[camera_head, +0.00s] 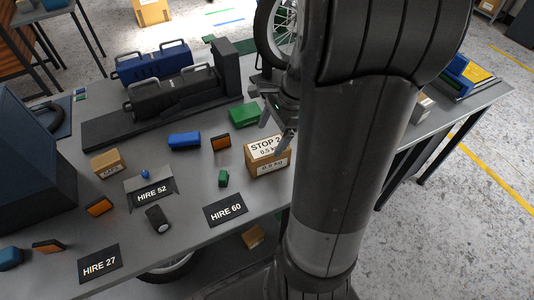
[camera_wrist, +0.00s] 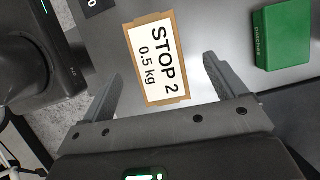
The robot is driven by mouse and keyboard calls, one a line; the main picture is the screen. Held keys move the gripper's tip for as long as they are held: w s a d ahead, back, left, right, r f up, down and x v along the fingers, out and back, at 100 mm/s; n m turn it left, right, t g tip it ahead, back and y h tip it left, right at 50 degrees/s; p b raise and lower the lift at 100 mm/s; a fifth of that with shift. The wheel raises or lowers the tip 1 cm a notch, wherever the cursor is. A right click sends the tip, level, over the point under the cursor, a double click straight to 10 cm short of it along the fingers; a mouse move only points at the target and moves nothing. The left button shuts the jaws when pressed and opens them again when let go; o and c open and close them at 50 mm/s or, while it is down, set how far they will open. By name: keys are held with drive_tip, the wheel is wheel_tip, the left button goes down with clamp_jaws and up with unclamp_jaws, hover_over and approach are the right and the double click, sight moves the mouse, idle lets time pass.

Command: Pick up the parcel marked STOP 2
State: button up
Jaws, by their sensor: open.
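The parcel marked STOP 2 (camera_head: 268,153) is a small cardboard box with a white label reading STOP 2, 0.5 kg. It stands on the grey table near its front edge, beside my arm. In the wrist view the parcel (camera_wrist: 159,60) lies ahead of and between the fingers, its label facing the camera. My gripper (camera_wrist: 164,78) is open, with one finger on each side of the parcel's near end in the picture. In the head view my gripper (camera_head: 277,125) is above the parcel, partly hidden by my arm. I cannot tell whether the fingers touch it.
A green box (camera_head: 243,115) stands behind the parcel; a green box (camera_wrist: 281,37) also shows in the wrist view. A blue box (camera_head: 184,140), an orange-faced block (camera_head: 221,142) and a small green block (camera_head: 223,178) are to the left. The HIRE 60 card (camera_head: 226,209) lies in front.

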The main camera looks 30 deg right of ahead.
sight(268, 147)
drive_tip(key=shift+s+d+x, duration=0.1)
drive_tip(key=shift+d+x, duration=0.05)
drive_tip(key=shift+x, duration=1.2)
drive_tip(key=shift+s+d+x, duration=0.1)
drive_tip(key=shift+s+x, duration=0.05)
drive_tip(key=shift+x, duration=1.2)
drive_tip(key=shift+f, duration=0.35)
drive_tip(key=shift+c, duration=0.2)
drive_tip(key=c, duration=1.4)
